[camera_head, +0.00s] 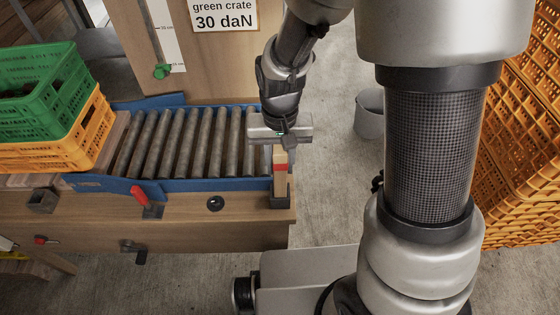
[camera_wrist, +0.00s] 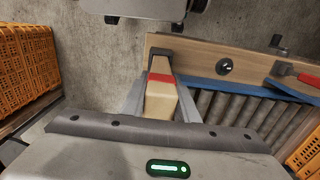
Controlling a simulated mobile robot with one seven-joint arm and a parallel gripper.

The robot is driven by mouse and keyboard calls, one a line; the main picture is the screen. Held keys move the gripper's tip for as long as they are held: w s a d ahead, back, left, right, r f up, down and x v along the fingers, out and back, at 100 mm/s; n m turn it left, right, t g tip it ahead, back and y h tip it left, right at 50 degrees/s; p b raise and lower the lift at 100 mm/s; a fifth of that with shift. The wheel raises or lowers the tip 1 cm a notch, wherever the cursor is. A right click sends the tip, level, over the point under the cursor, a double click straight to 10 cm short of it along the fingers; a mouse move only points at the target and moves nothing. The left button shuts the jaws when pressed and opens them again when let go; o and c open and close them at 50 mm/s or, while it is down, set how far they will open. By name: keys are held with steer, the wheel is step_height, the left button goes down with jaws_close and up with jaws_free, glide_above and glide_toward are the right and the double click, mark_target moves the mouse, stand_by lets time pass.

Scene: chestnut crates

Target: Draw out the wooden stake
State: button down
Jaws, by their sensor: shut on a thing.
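The wooden stake (camera_head: 280,178), pale with a red band, stands upright at the right end of the wooden bench. Its lower end meets a dark socket (camera_head: 281,202) at the bench corner; how deep it sits is hidden. My gripper (camera_head: 280,149) comes down from above and is shut on the stake's upper part. In the wrist view the stake (camera_wrist: 160,103) lies between the two fingers, with the red band past them toward the dark socket (camera_wrist: 166,54).
A roller conveyor (camera_head: 190,140) with blue side rails lies just left of the stake. A green crate (camera_head: 45,95) sits on an orange crate (camera_head: 70,145) at its left. A red-handled lever (camera_head: 139,195) is on the bench front. Orange crates (camera_head: 520,150) stand at right.

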steer(key=shift+f, duration=0.25)
steer(key=c, duration=1.3)
jaws_free()
step_height(320, 180, up, 18)
steer(key=p, duration=0.3)
steer(key=shift+f, duration=0.2)
